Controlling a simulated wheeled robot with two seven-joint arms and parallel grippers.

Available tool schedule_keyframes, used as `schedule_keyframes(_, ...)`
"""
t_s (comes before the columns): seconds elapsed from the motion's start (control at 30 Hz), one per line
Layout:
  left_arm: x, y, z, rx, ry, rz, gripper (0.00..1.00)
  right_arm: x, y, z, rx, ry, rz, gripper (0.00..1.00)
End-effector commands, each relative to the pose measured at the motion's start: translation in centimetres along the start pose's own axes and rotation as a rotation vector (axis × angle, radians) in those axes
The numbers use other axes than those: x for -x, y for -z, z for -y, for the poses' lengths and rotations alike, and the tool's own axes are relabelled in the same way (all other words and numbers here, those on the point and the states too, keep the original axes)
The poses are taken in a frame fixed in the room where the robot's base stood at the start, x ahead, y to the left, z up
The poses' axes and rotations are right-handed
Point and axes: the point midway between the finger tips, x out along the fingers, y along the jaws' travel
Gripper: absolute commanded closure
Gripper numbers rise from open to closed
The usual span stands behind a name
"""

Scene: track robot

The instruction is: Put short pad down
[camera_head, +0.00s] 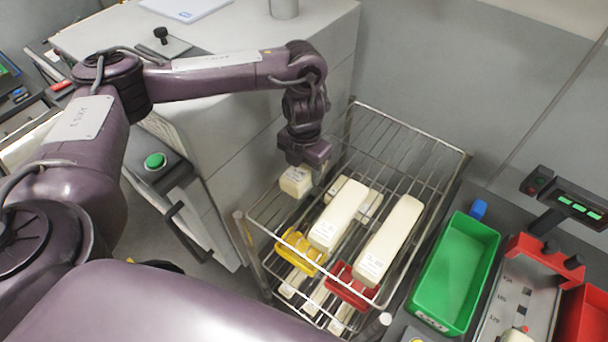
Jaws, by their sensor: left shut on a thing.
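My left gripper (303,158) points down over the left side of a wire rack (420,145) and is shut on a short cream pad (295,182). The gripper hides the top of this pad. It hangs at the rack's left rim; I cannot tell whether it touches the rack. Two longer cream pads (338,215) and (390,240) lie on the rack's upper level, to the right of the held pad. Another cream pad (372,205) shows partly behind them. My right gripper is not in view.
A yellow holder (300,250) and a red holder (350,287) sit at the rack's near side. More pale pads show on a lower level. A green bin (456,275) stands to the right. A grey cabinet (235,130) stands left of the rack.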

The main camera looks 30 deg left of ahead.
Motion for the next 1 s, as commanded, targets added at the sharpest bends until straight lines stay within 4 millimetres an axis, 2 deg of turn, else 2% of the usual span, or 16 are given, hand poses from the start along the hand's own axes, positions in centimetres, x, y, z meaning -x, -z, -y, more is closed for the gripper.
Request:
schedule_keyframes(0.03, -1.1, 0.1, 0.1, 0.001, 0.003, -0.005, 0.72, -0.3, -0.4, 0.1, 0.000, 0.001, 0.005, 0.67)
schedule_keyframes(0.2, -2.6, 0.1, 0.1, 0.001, 0.002, -0.003, 0.72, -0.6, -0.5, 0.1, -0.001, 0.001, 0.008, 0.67)
schedule_keyframes(0.57, -3.0, 0.0, 0.0, -0.001, 0.001, -0.002, 0.72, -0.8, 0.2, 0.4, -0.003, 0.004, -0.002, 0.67)
schedule_keyframes(0.6, -3.0, 0.0, 0.0, -0.001, 0.001, -0.002, 0.48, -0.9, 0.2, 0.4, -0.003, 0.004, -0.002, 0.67)
schedule_keyframes(0.77, -2.9, 0.0, 0.0, -0.001, 0.001, -0.001, 0.28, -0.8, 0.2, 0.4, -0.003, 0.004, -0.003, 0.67)
schedule_keyframes(1.0, -2.9, 0.0, 0.0, -0.001, 0.001, -0.001, 0.28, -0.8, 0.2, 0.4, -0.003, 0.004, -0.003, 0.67)
